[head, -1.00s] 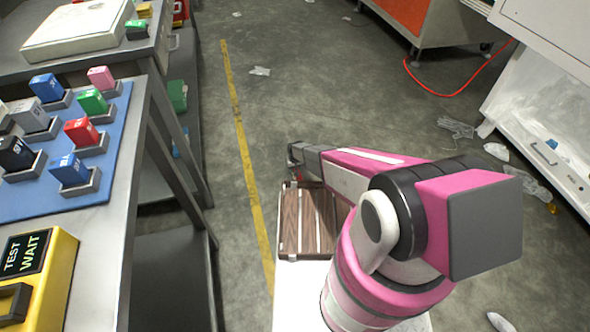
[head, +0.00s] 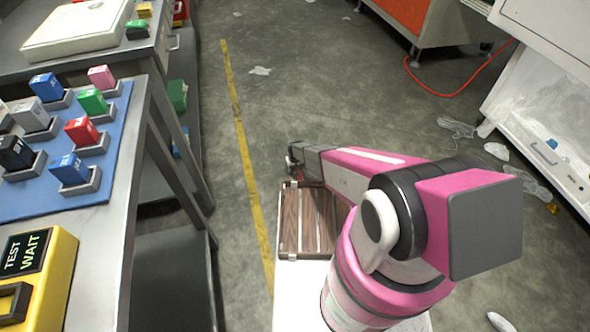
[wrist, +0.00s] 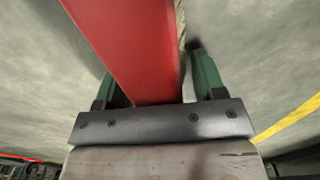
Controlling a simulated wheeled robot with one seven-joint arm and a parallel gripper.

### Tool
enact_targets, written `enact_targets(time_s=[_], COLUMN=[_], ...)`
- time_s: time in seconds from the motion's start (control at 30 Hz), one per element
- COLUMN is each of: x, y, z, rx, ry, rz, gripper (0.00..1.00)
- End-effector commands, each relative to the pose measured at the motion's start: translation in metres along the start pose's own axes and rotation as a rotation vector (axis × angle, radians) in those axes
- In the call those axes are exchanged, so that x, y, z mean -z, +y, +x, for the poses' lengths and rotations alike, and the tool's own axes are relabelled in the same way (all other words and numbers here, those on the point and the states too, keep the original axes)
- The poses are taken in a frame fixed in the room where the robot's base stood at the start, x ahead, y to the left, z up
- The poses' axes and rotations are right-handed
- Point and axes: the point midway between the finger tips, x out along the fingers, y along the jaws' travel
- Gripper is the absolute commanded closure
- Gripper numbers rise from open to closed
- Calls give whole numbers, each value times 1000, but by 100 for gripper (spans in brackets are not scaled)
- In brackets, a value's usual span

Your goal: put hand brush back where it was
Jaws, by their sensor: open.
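In the wrist view a long red thing with a tan, rough edge, which looks like the hand brush (wrist: 135,45), lies between the green fingers of my gripper (wrist: 152,78). My gripper is open. A gap shows between the brush and the right finger; the left finger is partly hidden behind the brush, so I cannot tell if they touch. In the head view my gripper (head: 293,162) is low over the floor, at the far edge of a brown slatted tray (head: 307,222). Only a small reddish bit shows there.
A bench with a blue mat (head: 110,158) of coloured blocks and a yellow test box (head: 48,262) stands at the left. A yellow floor line (head: 243,150) runs beside it. Plastic scraps (head: 457,127) and a red cable (head: 440,94) lie on the right floor.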

Motion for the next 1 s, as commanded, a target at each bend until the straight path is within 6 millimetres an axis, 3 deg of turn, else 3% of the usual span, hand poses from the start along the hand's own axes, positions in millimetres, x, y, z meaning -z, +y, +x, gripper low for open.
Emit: enact_targets(time_s=[0.17, 0.5, 0.73, 0.87, 1.0], x=[-1, -3, -7, -30, -78], y=[0, 0, 4, 25, 61], z=[-26, -100, -136, -195, -296], rx=[0, 0, 0, -1, -2], ry=[-1, 3, 4, 5, 5], rz=[0, 0, 6, 35, 93], gripper=[37, 37, 37, 37, 37])
